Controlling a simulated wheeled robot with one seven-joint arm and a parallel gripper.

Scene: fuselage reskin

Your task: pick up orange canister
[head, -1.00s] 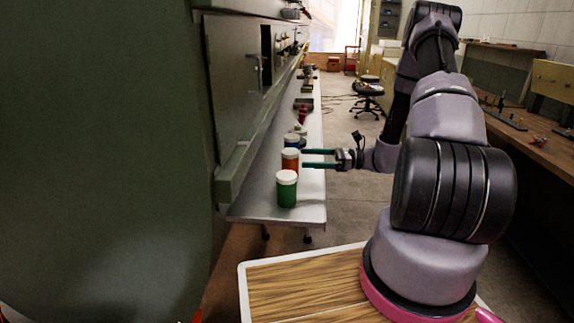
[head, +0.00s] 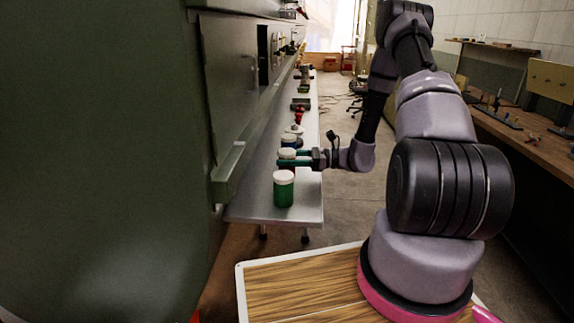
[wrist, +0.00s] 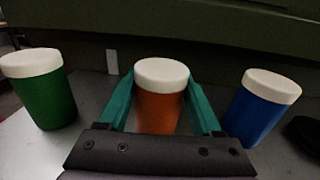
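The orange canister (wrist: 158,105) with a white lid stands upright on the grey shelf. In the wrist view it sits between the two teal fingers of my gripper (wrist: 160,103), with one finger on each side. The fingers are spread; whether they touch its sides is hard to tell. In the head view my gripper (head: 293,158) reaches in from the right at the orange canister, whose white lid (head: 287,153) shows while its body is mostly hidden by the fingers and the green canister.
A green canister (wrist: 45,92) stands left of my gripper and a blue canister (wrist: 258,108) right of it, both close by. A dark round thing (wrist: 305,133) lies far right. The grey shelf (head: 262,200) runs along a green panel wall.

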